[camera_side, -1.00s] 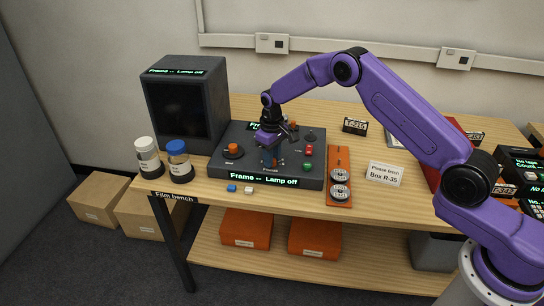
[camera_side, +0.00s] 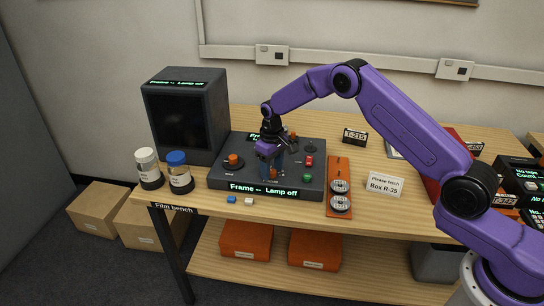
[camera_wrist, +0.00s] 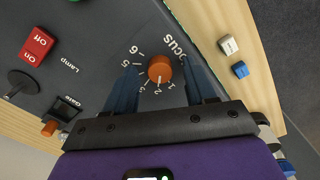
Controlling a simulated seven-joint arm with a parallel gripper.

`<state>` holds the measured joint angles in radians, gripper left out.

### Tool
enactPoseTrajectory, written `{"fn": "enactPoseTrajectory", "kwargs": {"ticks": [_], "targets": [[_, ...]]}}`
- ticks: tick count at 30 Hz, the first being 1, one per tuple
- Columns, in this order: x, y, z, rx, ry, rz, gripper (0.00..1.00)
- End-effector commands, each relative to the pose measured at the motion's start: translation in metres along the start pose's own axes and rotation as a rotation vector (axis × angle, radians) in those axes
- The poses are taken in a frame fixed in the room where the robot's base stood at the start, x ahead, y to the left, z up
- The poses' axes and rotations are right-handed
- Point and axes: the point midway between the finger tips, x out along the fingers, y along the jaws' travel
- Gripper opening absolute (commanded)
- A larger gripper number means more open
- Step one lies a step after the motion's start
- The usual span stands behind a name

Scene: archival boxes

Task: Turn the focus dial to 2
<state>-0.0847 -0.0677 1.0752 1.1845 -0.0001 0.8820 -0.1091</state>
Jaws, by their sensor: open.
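The focus dial (camera_wrist: 159,69) is a small orange knob on the dark control panel, with white numbers around it and the partly covered word "Focus" beside it. A pale mark shows on the dial's lower edge in the wrist view, towards the low numbers. I cannot tell exactly which number it points at. My gripper (camera_wrist: 161,76) is open, with one blue finger on each side of the dial. I cannot tell if the fingers touch it. In the side view my gripper (camera_side: 271,172) is down at the front of the control panel (camera_side: 228,178), partly hiding the dial.
A red Off/On lamp switch (camera_wrist: 37,43), a black lever and an orange Gate knob (camera_wrist: 50,129) are on the same panel. The panel display (camera_side: 264,189) reads "Frame --  Lamp off". A blue block (camera_side: 231,199) and a white block (camera_side: 249,201) lie in front.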

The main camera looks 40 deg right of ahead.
Motion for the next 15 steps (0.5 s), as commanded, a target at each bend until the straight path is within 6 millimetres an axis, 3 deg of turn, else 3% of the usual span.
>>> {"fn": "enactPoseTrajectory", "kwargs": {"ticks": [5, 15], "targets": [[-0.021, 0.000, -0.001, 0.000, 0.004, 0.000, 0.55], [-0.092, 0.000, -0.001, 0.000, 0.005, 0.001, 0.55]]}}
